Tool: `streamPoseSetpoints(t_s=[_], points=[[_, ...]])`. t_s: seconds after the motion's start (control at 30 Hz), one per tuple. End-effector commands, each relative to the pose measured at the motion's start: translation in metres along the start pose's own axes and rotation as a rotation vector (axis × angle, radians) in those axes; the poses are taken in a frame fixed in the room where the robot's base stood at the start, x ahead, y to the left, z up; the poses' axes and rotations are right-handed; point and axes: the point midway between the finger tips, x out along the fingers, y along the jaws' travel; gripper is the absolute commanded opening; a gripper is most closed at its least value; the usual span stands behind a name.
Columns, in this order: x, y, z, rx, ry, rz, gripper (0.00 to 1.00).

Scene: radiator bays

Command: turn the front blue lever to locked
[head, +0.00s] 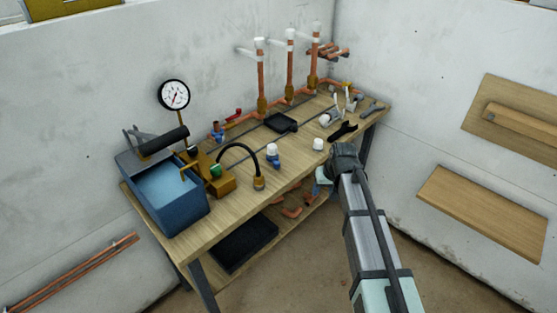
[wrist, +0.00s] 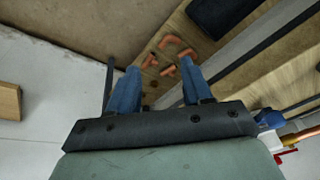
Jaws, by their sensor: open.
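A small blue fitting with a white cap (head: 273,157) stands near the bench's front edge in the head view; whether its blue part is the front blue lever, and how it is turned, is too small to tell. In the wrist view a blue part (wrist: 270,118) shows at the right edge, beside a brass-coloured pipe and a red piece. My gripper (wrist: 159,67) is open with nothing between its blue fingers. In the head view my gripper (head: 322,182) is at the bench's front edge, right of the blue fitting and apart from it, partly hidden by my arm.
The wooden bench (head: 230,218) carries a blue box (head: 170,190), a gauge (head: 174,94), a black curved hose (head: 238,150), a white cap (head: 318,144) and upright copper pipes (head: 290,70). Copper fittings (head: 292,211) lie on the lower shelf. Open floor is in front.

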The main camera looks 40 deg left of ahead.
Motion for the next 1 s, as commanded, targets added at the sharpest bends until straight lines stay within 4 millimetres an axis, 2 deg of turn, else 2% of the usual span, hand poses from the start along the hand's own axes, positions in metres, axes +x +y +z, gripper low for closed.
streamPoseSetpoints(t_s=[0.03, 0.1, 0.3, 0.5, 0.73, 1.0], points=[[-0.016, -0.015, -0.025, -0.035, 0.018, -0.014, 0.5], [-0.036, -0.031, -0.048, -0.084, 0.034, -0.033, 0.5], [-0.09, -0.067, -0.1, -0.233, 0.066, -0.082, 0.5], [-0.137, -0.086, -0.146, -0.438, 0.069, -0.143, 0.5], [-0.14, -0.1, -0.161, -0.735, 0.023, -0.24, 0.5], [-0.146, -0.112, -0.142, -1.172, 0.004, -0.366, 0.5]])
